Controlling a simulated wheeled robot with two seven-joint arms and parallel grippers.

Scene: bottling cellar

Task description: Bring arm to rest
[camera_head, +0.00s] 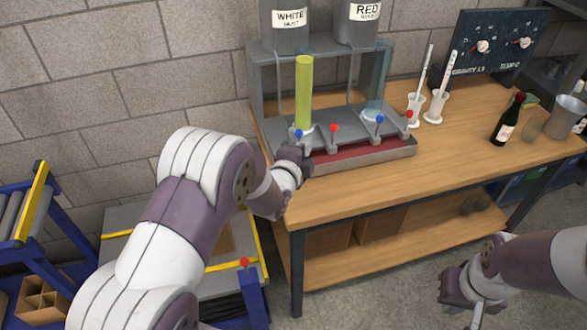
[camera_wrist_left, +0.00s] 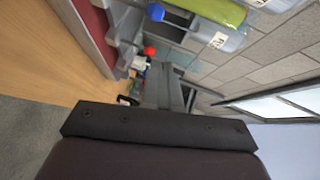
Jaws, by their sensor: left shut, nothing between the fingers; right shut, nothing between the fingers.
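My left arm comes in from the left in the head view. Its gripper (camera_head: 297,158) is shut and empty at the left front corner of the filling stand (camera_head: 340,156), close to the left blue-knobbed lever (camera_head: 298,134). I cannot tell whether it touches the stand. In the left wrist view the blue knob (camera_wrist_left: 155,12) and a red knob (camera_wrist_left: 149,51) show beyond the dark edge of the gripper housing; the fingertips are not clear there. My right gripper (camera_head: 462,300) is shut and empty, low at the right, in front of the bench (camera_head: 450,170).
A blue-framed conveyor (camera_head: 20,215) is at left.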

